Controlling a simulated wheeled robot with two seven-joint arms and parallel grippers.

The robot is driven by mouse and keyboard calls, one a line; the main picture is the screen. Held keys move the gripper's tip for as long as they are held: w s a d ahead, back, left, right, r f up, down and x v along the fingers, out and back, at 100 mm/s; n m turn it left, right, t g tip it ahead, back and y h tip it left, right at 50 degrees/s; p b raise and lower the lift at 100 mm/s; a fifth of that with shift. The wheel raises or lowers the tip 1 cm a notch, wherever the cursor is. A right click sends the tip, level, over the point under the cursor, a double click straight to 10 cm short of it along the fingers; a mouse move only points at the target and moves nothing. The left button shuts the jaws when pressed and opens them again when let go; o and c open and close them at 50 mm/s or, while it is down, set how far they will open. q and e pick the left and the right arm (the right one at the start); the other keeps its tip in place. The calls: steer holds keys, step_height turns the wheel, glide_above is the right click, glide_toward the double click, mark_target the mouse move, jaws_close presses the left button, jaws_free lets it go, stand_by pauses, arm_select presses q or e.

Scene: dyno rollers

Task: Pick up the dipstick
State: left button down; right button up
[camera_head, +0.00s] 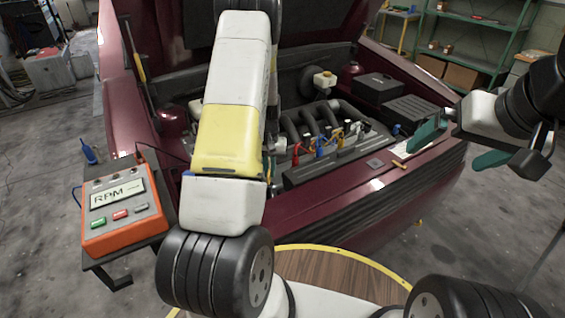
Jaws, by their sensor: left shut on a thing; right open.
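My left arm's white and yellow link (232,110) stands across the middle of the view, over the engine bay. It hides my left gripper, so I cannot see its fingers or what is between them. I cannot make out the dipstick clearly.
The dark red car (360,205) has its hood up over the engine (320,140). An orange RPM box (125,208) stands at the left. A small light strip (400,164) lies on the front edge. Green shelves (487,55) stand at the back right. Bare floor lies at the right.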

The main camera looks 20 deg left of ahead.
arm_select(q)
step_height(320, 180, up, 28)
steer(key=shift+a+r, duration=0.15)
steer(key=shift+r, duration=0.1)
stand_by(0.7)
steer(key=shift+f, duration=0.1)
stand_by(0.6)
